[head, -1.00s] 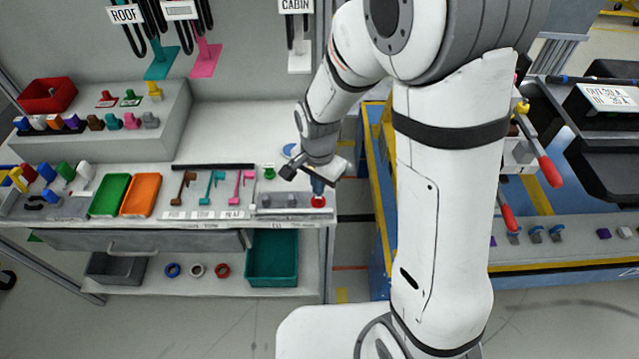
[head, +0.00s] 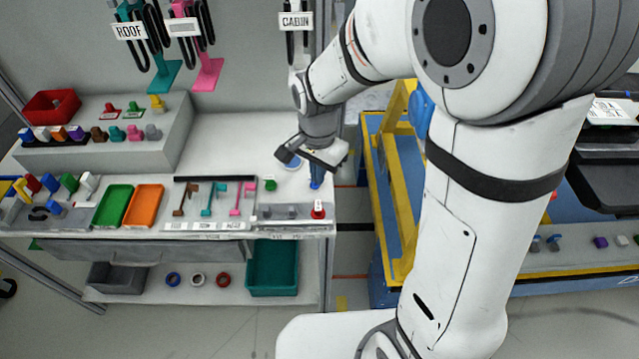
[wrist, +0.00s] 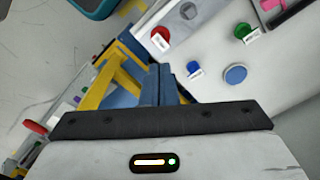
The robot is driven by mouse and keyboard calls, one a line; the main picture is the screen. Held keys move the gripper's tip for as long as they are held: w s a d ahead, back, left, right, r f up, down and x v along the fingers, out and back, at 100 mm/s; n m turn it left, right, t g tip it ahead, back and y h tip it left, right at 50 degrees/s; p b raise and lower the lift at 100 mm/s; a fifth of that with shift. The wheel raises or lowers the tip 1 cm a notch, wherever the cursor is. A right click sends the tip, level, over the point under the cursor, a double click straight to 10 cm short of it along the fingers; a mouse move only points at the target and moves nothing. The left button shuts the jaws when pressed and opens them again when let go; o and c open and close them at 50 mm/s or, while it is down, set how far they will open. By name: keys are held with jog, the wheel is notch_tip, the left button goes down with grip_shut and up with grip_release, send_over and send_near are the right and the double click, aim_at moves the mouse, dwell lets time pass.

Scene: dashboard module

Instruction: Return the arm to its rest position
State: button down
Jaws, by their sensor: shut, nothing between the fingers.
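My gripper (head: 316,184) hangs over the right end of the workbench (head: 255,140) in the head view, with its blue fingers pointing down. The wrist view also shows my gripper's fingers (wrist: 158,68), pressed together with nothing between them. My arm is bent, its white links filling the right middle of the head view. Below the fingers in the head view, a red knob (head: 318,211) stands at the bench's front right corner; it also shows in the wrist view (wrist: 160,38).
A yellow and blue frame (head: 393,215) stands to the right of the bench, close to my arm. Green (head: 114,205) and orange (head: 143,205) trays, small hooks and knobs fill the bench's front. A blue disc (wrist: 235,74) lies on the bench. The bench's back middle is clear.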

jog(key=shift+r, duration=0.9)
jog(key=s+d+r+n+t, duration=0.3)
jog(key=s+d+r+n, duration=0.4)
jog(key=s+d, duration=0.5)
jog(key=shift+s+d+r+n, duration=0.2)
jog(key=shift+d+r+n, duration=0.2)
jog(key=shift+r, duration=0.55)
